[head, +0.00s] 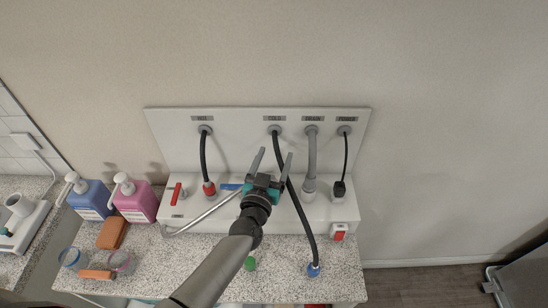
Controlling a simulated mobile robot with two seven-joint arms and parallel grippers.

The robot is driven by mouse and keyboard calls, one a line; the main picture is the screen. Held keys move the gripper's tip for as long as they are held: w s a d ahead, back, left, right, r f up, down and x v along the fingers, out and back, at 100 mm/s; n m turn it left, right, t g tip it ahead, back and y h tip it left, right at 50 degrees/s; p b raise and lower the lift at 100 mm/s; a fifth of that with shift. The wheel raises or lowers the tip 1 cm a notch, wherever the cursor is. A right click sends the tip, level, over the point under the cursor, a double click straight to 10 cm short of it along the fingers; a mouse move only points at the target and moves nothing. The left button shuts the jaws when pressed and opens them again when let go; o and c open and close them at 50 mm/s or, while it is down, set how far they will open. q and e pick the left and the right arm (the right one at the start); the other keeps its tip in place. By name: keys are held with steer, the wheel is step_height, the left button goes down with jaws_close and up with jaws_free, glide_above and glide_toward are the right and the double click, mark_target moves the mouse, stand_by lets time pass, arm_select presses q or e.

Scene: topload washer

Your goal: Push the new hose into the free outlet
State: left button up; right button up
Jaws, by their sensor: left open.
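A black hose runs from the panel under the second label (275,130) down to a blue end (313,270) at the counter's front right. I take it as the new hose; its middle (300,212) hangs loose. My left gripper (272,161) is open over the white ledge, its fingers pointing at the panel. The hose passes behind or between the fingers; I cannot tell which. A blue lever (231,187) shows just left of the gripper. The outlet beside it is hidden by the gripper. My right gripper is not in view.
A black hose with a red fitting (209,188), a grey drain hose (311,155) and a black power cord (346,155) stand close by. A red lever (176,194), a grey bent tube (200,216) and a red switch (339,235) are around. Bottles (136,200) stand left.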

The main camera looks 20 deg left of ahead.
arm_select(q)
step_height(320, 180, up, 7)
steer(key=p, duration=0.1)
steer(key=shift+r, duration=0.2)
steer(key=shift+f, duration=0.1)
stand_by(0.6)
